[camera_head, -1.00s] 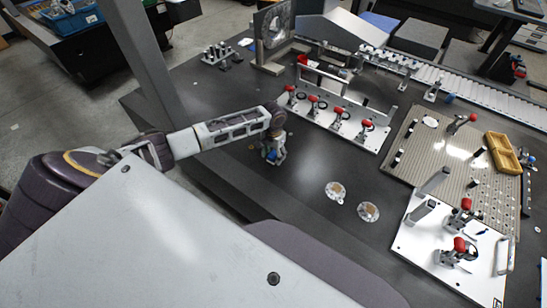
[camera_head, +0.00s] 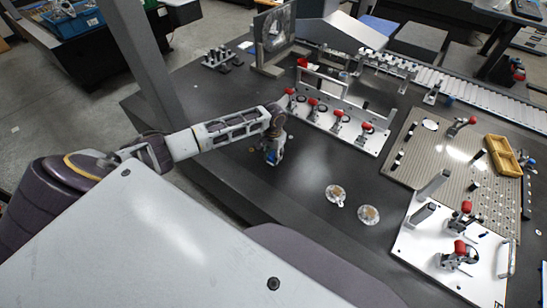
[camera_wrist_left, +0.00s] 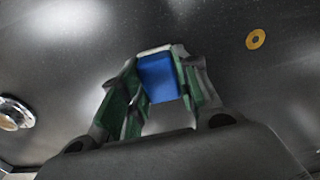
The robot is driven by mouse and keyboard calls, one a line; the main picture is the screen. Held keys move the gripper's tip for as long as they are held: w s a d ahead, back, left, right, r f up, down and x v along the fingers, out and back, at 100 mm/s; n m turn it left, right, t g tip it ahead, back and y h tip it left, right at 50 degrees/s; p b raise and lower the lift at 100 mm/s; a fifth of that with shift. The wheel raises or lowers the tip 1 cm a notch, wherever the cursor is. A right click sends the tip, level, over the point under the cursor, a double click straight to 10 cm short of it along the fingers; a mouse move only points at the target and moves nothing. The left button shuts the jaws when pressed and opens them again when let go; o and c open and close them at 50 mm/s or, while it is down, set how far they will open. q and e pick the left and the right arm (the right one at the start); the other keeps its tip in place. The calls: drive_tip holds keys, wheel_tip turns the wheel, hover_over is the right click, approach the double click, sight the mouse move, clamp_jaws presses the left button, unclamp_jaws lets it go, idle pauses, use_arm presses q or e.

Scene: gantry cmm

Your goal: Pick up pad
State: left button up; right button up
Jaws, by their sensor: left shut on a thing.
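The pad is a small blue block (camera_wrist_left: 158,78) held between the green-lined fingers of my left gripper (camera_wrist_left: 155,92) in the left wrist view. In the head view my left gripper (camera_head: 271,152) points down over the dark table, left of the white clamp plate, and a bit of the blue pad (camera_head: 272,156) shows at its fingertips. The gripper is shut on the pad. I cannot tell how far the pad is from the tabletop. My right gripper does not show.
A white plate with red-handled clamps (camera_head: 340,138) stands right of the gripper. Two round metal parts, one (camera_head: 336,194) and another (camera_head: 368,215), lie on the table (camera_head: 300,215). A brass ring (camera_wrist_left: 256,39) lies nearby. A perforated plate (camera_head: 440,150) is at the right.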

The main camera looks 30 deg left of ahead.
use_arm(q)
wheel_tip(320, 180, up, 9)
drive_tip(key=shift+f, duration=0.2)
idle(0.6)
drive_tip(key=o, duration=0.3)
drive_tip(key=shift+c, duration=0.9)
drive_tip(key=shift+f, duration=0.1)
drive_tip(key=shift+c, duration=0.2)
